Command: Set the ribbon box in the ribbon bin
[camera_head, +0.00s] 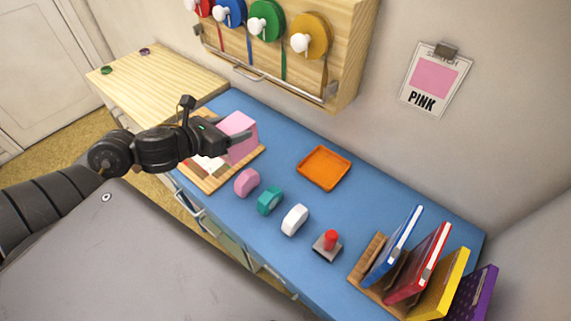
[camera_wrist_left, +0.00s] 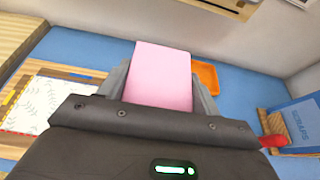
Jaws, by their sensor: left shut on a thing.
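A pink box (camera_head: 236,125), which I take for the ribbon box, is held by my left gripper (camera_head: 239,138) above the left part of the blue desk. In the left wrist view the pink box (camera_wrist_left: 163,73) stands between the two fingers of my left gripper (camera_wrist_left: 161,88), which is shut on it. An open, shallow orange tray (camera_head: 323,184) lies on the desk to the right of the box, apart from it. It shows partly behind the box in the left wrist view (camera_wrist_left: 207,75). No bin is labelled as the ribbon bin. My right gripper is not in view.
A wooden board (camera_head: 213,182) with a white sheet lies below the held box. Pink (camera_head: 246,182), teal (camera_head: 270,200) and white (camera_head: 294,219) pieces and a red-knobbed stamp (camera_head: 329,240) line the front. Binders (camera_head: 420,262) stand right. Ribbon spools (camera_head: 266,20) hang on the wall.

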